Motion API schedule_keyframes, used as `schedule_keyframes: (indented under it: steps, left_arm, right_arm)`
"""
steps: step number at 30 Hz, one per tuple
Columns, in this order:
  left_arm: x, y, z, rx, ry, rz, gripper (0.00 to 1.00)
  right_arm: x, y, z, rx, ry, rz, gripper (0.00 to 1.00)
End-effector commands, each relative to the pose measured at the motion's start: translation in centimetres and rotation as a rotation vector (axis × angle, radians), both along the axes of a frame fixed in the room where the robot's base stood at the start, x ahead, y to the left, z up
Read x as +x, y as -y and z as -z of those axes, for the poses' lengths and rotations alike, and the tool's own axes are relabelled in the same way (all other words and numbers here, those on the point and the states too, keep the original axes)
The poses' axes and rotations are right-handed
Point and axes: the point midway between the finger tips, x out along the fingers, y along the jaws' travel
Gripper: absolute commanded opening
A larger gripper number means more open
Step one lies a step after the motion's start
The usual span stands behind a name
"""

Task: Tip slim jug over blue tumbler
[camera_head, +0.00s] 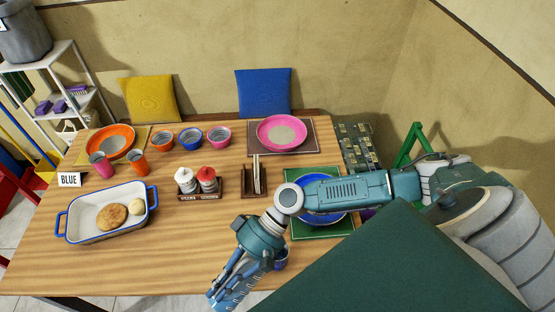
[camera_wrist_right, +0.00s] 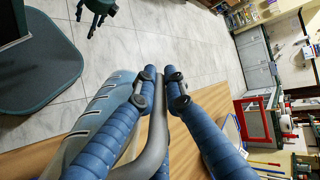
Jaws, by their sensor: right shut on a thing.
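My right gripper (camera_head: 222,292) reaches down past the table's front edge in the head view. In the right wrist view its ribbed blue fingers (camera_wrist_right: 163,82) are shut on the grey curved handle (camera_wrist_right: 157,125) of what looks like the slim jug. Its pale blue body with dark slots (camera_wrist_right: 103,108) lies left of the handle, tilted and partly hidden by a finger.
A blue plate (camera_head: 325,217) lies under my right forearm. A white and blue baking dish (camera_head: 80,223) holds bread at left. A condiment caddy (camera_head: 203,196) and a wooden holder (camera_head: 250,188) stand mid-table. The front-left table is clear.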

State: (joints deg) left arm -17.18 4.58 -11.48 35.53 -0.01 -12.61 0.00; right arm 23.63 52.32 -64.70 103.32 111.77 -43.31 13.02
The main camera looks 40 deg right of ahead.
Motion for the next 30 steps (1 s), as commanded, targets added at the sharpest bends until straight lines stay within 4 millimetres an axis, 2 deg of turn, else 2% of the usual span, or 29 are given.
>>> schedule_keyframes:
  steps: [30]
  left_arm:
    - [0.0, 0.0, 1.3, 0.0, 0.0, 0.0, 0.66]
  right_arm:
    - [0.1, 0.2, -0.9, 0.052, -0.004, -0.001, 0.0]
